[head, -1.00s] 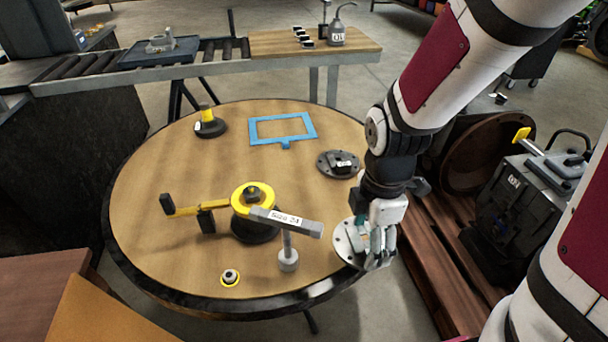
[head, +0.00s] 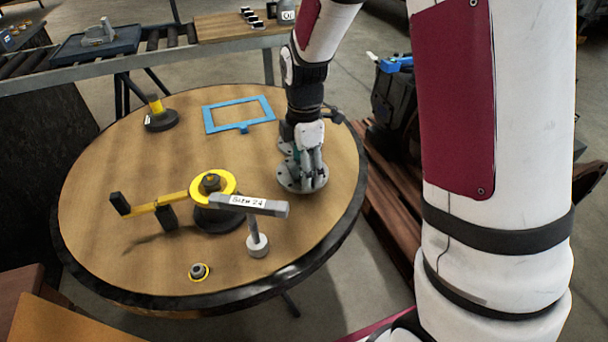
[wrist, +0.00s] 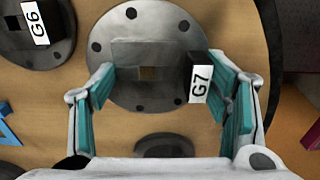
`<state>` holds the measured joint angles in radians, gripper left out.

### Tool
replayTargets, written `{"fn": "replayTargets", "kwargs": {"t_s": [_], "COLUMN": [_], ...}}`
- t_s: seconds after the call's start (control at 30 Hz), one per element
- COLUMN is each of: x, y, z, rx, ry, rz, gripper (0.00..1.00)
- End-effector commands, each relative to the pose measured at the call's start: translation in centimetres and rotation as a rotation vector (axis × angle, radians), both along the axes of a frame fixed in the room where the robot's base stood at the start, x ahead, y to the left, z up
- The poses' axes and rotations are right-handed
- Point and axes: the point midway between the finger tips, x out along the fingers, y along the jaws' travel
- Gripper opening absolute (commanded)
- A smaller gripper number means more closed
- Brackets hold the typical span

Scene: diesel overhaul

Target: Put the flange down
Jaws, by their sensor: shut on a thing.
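The flange, a round grey disc with bolt holes and a raised block tagged G7, shows under my gripper in the wrist view (wrist: 150,92) and in the head view (head: 300,184). My gripper (head: 310,180) points down at the right side of the round table (head: 110,235). Its teal-padded fingers (wrist: 160,80) are shut on the flange's raised block, one on each side. The flange is low over the wooden top, inside the dark rim; I cannot tell whether it touches. A second flange, tagged G6 (wrist: 62,40), lies close beside it.
A yellow-hubbed fixture (head: 212,186) with a grey bar-topped tool (head: 250,204) stands mid-table. A blue frame (head: 207,122), a black-and-yellow piece (head: 159,120) and a small ringed part (head: 199,272) lie around it. Bare wood lies at the left.

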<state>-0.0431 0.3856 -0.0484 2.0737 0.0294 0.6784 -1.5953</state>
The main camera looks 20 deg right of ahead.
Motion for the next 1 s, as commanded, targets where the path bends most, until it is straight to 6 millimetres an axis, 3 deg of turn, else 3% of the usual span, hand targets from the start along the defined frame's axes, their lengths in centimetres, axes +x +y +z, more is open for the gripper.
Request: {"fn": "replayTargets", "kwargs": {"t_s": [0.2, 0.57, 0.6, 0.67, 0.7, 1.0], "x": [0.0, 0.0, -0.1, -0.1, -0.1, -0.1], "y": [0.0, 0.0, 0.0, 0.0, 0.0, 0.0], "z": [-2.7, -2.9, -3.0, -3.0, -3.0, -2.9], "rx": [0.0, 0.0, 0.0, 0.0, 0.0, 0.0], "ry": [0.002, -0.001, 0.001, 0.001, 0.001, 0.001], "rz": [0.0, 0.0, 0.0, 0.0, 0.0, 0.0], "gripper": [0.19, 0.19, 0.72, 0.86, 0.9, 0.9]}}
